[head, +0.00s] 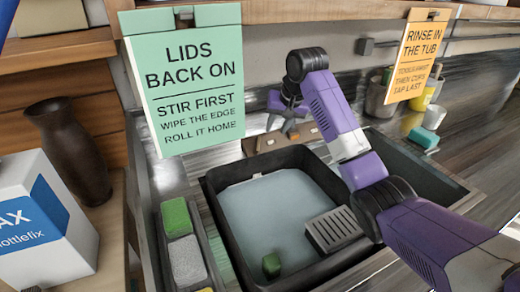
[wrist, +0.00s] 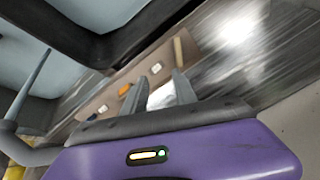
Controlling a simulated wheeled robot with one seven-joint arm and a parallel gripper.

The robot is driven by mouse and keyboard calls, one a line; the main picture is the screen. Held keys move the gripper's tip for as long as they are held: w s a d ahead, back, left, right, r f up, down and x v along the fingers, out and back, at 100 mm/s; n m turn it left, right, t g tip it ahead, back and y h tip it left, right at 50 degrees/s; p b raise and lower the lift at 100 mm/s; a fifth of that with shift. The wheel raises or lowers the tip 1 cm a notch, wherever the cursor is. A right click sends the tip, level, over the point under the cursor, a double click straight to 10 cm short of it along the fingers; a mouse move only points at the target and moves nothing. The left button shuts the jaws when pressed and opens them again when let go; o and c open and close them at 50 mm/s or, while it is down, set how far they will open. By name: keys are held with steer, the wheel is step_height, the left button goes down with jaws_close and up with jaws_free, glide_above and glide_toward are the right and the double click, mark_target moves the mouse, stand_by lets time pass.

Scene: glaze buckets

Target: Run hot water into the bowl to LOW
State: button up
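A black square tub (head: 215,200), which I take for the bowl, sits in the sink and holds pale bluish water (head: 265,205) below its rim. No LOW mark can be made out. A brown panel (head: 305,131) lies behind the tub. In the wrist view the panel (wrist: 112,98) carries an orange button (wrist: 125,89) and small white ones. My gripper (head: 287,108) is over the panel, behind the tub's back rim. In the wrist view my gripper (wrist: 158,84) has its fingers apart, with a bright white patch showing between them. I cannot tell whether they touch anything.
Sponges (head: 181,235) stand in a caddy on the left. Hanging signs (head: 190,90) and (head: 410,55) flank my arm. A grey pipe-like fitting (wrist: 30,85) shows at left in the wrist view.

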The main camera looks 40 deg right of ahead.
mark_target(259, 142)
steer(key=shift+t+y, duration=0.3)
steer(key=shift+y, duration=0.1)
steer(key=shift+w+a+f+p, duration=0.1)
steer(key=shift+w+a+f, duration=0.55)
steer(key=shift+f, duration=0.4)
steer(key=shift+w+a+f+p, duration=0.15)
steer(key=shift+w+a+f, duration=0.35)
steer(key=shift+w+f, duration=0.4)
steer(key=shift+w+a+f+p, duration=0.1)
steer(key=shift+w+a+f, duration=0.5)
steer(key=shift+f, duration=0.55)
steer(key=shift+c, duration=0.4)
steer(key=shift+m, duration=0.3)
jaws_close()
